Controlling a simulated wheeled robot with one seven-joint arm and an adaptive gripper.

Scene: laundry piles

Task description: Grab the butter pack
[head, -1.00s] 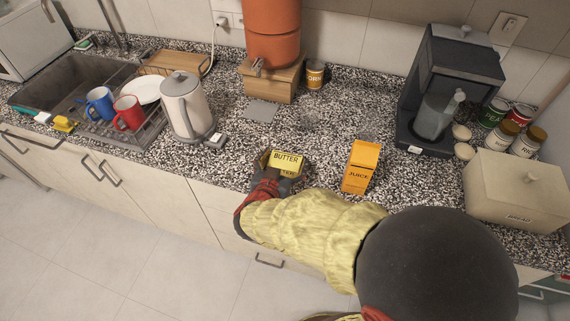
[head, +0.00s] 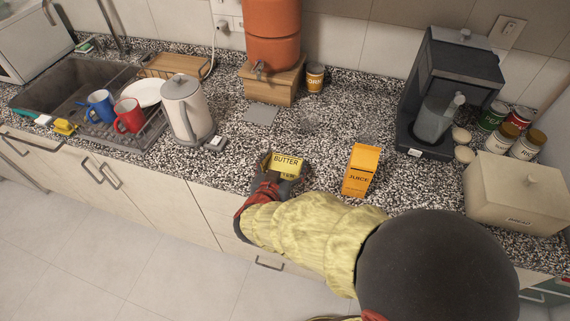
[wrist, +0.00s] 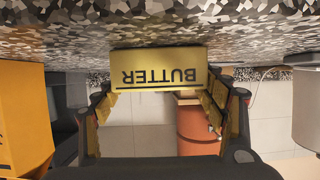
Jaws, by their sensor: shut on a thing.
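The yellow butter pack (head: 285,164) is at the front part of the speckled counter in the head view, its BUTTER label showing. In the wrist view the butter pack (wrist: 159,69) appears upside down, between the fingers. My gripper (head: 272,180) reaches in from the front edge and is shut on the butter pack. In the wrist view my gripper's fingers (wrist: 160,100) stand on both sides of it. Whether the pack touches the counter is hard to tell.
An orange juice carton (head: 361,170) stands close to the right of the butter pack. A white kettle (head: 186,108) is to the left. A coffee machine (head: 450,90) and bread box (head: 518,190) are at the right.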

